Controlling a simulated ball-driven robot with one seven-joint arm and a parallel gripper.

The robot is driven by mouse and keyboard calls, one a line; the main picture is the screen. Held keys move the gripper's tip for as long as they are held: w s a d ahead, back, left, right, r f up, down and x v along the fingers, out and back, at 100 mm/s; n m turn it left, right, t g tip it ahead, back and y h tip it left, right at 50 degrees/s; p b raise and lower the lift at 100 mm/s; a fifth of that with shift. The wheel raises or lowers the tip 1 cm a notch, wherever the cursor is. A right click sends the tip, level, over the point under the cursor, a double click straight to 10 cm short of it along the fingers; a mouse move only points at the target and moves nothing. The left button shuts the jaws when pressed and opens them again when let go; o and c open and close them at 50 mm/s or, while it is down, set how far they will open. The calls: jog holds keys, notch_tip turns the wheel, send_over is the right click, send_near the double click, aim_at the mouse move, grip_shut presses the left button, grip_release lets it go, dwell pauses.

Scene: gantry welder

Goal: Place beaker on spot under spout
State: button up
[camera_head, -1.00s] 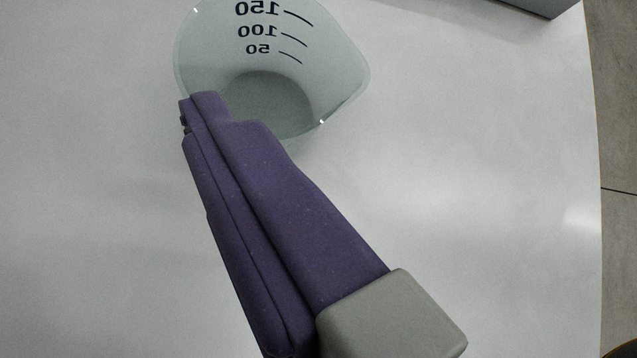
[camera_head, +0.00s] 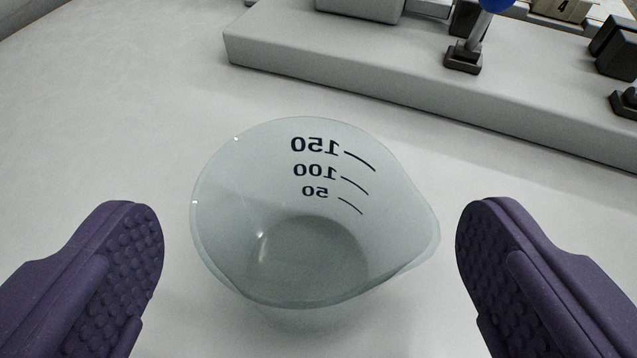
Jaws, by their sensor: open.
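A clear glass beaker (camera_head: 310,215) stands upright on the white table, in the middle of the view. Its marks 50, 100 and 150 show mirrored on the far wall, and its pouring lip points to the right. It looks empty. My gripper (camera_head: 310,245) is open, with one purple textured finger to the left of the beaker and the other to the right. Gaps show between both fingers and the glass in the picture. No spout or marked spot can be made out for certain.
A grey raised platform (camera_head: 420,75) with dark fittings runs along the back right. A metal post with a blue top (camera_head: 480,30) stands on it. The white table (camera_head: 120,120) is clear to the left and between beaker and platform.

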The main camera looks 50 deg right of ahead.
aim_at(303, 163)
jog(key=b+x, duration=0.1)
jog(key=x, duration=0.3)
jog(key=shift+f, duration=0.1)
jog(key=shift+a, duration=0.1)
jog(key=shift+c, duration=0.2)
jog(key=c, duration=1.1)
